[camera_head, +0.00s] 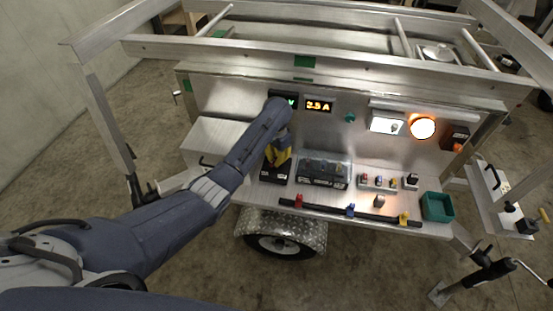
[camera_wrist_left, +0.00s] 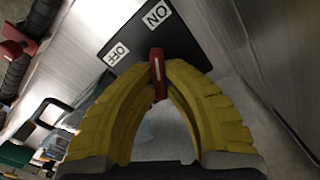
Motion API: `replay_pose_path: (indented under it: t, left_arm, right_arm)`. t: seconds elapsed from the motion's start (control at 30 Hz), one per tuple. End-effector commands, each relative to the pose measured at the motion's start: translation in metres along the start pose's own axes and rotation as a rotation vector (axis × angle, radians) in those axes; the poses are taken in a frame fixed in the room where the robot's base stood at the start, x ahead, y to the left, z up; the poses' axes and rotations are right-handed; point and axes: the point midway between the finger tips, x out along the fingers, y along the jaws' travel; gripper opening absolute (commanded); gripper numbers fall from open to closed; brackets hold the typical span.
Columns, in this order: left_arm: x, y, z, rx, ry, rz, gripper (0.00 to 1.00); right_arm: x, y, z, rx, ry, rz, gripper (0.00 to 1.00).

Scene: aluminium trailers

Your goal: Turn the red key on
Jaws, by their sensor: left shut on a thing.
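My left gripper (camera_head: 278,155) has yellow fingers and reaches a black box (camera_head: 273,178) on the trailer's metal shelf. In the left wrist view the fingertips (camera_wrist_left: 161,72) are closed together on the red key (camera_wrist_left: 157,66), one finger on each side of its thin grip. The key stands against a black plate (camera_wrist_left: 138,38) with white ON and OFF labels. The key's grip runs nearly upright in that view, with ON above it and OFF to its upper left. The key's base is partly hidden, and the key is hidden in the head view. My right gripper is not in view.
A black bar (camera_head: 350,211) with coloured parts runs along the shelf's front. A black box (camera_head: 323,171), a row of small switches (camera_head: 380,182) and a green bin (camera_head: 437,207) are to the right. A display reads 2.5 A (camera_head: 319,106); an orange lamp (camera_head: 423,128) glows.

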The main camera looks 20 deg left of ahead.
Motion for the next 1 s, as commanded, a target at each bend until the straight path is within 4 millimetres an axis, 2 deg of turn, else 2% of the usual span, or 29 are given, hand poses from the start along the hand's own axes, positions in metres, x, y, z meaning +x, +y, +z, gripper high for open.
replay_pose_path:
  t: [0.4, 1.0]
  left_arm:
    - [0.0009, 0.0009, 0.0009, 0.184, -0.002, 0.000, 0.00]
    - [0.0010, 0.0014, 0.0009, 0.213, -0.002, 0.000, 0.00]
  right_arm:
    - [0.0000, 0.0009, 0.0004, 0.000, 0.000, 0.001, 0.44]
    - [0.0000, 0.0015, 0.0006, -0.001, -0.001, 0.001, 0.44]
